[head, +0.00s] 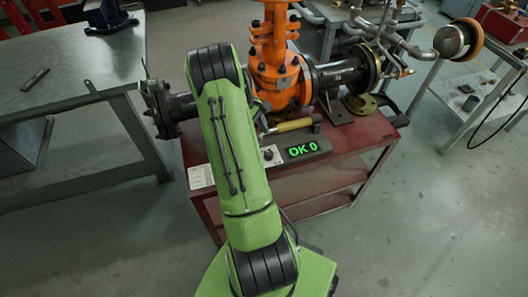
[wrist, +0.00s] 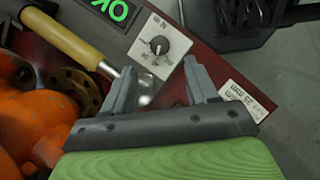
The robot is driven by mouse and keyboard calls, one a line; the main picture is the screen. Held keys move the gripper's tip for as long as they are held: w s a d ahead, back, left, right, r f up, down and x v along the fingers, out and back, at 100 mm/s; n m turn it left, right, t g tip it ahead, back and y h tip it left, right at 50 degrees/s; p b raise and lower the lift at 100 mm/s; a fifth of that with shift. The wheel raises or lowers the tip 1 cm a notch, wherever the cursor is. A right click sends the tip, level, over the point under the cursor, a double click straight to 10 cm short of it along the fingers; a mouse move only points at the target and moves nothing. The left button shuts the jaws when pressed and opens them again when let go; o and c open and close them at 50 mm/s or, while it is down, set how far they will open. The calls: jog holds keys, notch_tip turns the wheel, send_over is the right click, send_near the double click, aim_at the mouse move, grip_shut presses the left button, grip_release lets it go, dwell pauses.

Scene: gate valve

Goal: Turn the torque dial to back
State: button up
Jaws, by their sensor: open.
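The torque dial (wrist: 160,45) is a dark round knob with a pale pointer on a light panel with printed marks, seen in the wrist view. It also shows small in the head view (head: 268,154), beside my green arm. My gripper (wrist: 160,68) is open and empty in the wrist view. Its two grey fingers are spread, and the dial appears just beyond the gap between their tips. I cannot tell the exact distance. The marks are too small to read surely. In the head view my arm hides most of the gripper.
The orange valve (head: 275,60) with black pipe stands on the red cart (head: 350,150). A white label (head: 201,175) is at the cart's front left.

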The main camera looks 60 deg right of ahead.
aim_at(268, 152)
jog(key=b+x, duration=0.2)
jog(key=x, duration=0.6)
jog(key=shift+s+f, duration=0.1)
jog(key=c, duration=1)
jog(key=shift+c, duration=0.2)
